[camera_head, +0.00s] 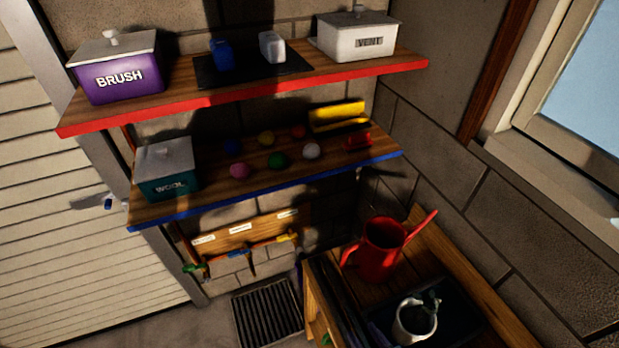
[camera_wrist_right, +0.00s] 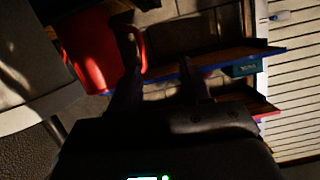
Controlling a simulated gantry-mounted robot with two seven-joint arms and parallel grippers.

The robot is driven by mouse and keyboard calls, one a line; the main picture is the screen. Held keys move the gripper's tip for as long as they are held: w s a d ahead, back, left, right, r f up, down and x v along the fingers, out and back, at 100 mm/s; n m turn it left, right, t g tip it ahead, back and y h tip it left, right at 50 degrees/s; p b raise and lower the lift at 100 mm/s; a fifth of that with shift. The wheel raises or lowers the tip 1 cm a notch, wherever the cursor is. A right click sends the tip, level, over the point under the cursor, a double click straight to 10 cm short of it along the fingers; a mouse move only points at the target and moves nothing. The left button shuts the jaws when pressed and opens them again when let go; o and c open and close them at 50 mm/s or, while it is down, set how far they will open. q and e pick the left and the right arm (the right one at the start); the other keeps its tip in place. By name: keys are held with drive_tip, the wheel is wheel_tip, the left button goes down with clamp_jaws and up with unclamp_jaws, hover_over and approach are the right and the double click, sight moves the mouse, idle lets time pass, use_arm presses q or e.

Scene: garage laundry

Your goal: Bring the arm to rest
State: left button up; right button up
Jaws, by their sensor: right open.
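My right gripper (camera_wrist_right: 158,58) shows in the right wrist view as two dark fingers, spread apart with nothing between them. I cannot clearly make it out in the head view. In the wrist view a red watering can (camera_wrist_right: 90,48) appears beside and beyond the left-hand finger. The blue-edged shelf (camera_wrist_right: 225,58) appears beyond the right-hand finger. Whether a finger touches anything is too dark to tell. My left gripper is not in view.
The red-edged shelf (camera_head: 178,115) holds a purple BRUSH box (camera_head: 122,82) and a white VENT box (camera_head: 357,40). Below it, the blue-edged shelf (camera_head: 215,197) holds a teal WOOL box (camera_head: 166,172) and several coloured balls. The watering can (camera_head: 380,252) stands on a wooden bench at right.

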drive_tip(key=s+d+m+g+h, duration=0.2)
drive_tip(key=s+d+g+h, duration=0.3)
drive_tip(key=s+d+g, duration=0.6)
use_arm(q)
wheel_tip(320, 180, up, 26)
drive_tip(key=p, duration=2.5)
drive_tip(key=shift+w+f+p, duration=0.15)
drive_tip(key=shift+p, duration=0.15)
use_arm(e)
wheel_tip(320, 180, up, 25)
drive_tip(key=s+a+t, duration=0.1)
drive_tip(key=s+a, duration=0.1)
drive_tip(key=shift+f, duration=0.15)
drive_tip(key=shift+s, duration=0.1)
